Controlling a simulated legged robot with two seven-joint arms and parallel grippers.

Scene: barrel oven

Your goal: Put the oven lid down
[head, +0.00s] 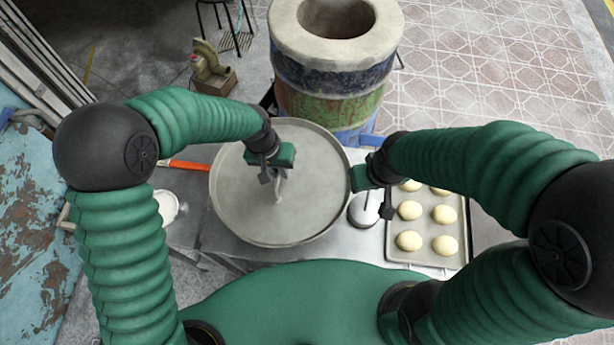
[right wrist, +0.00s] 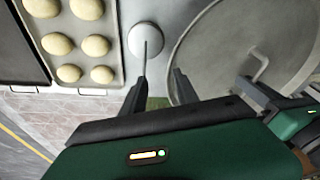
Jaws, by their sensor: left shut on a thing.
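The oven lid (head: 240,205), a wide grey metal disc with a raised rim, is level over the left part of the metal table. I cannot tell whether it touches the table. My left gripper (head: 278,183) is shut on the lid's handle, near the disc's middle. The lid (right wrist: 215,45) and its bent handle (right wrist: 260,65) also show in the right wrist view. My right gripper (right wrist: 160,82) is open and empty, with its fingers apart, just right of the lid. The barrel oven (head: 330,80) stands behind the table with its round top opening uncovered.
A small round metal piece with an upright handle (right wrist: 145,40) is by my right fingers. A tray (head: 425,257) with several pale dough balls lies to the right. An orange-handled tool (head: 190,165) and a white bowl (head: 167,207) are left of the lid.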

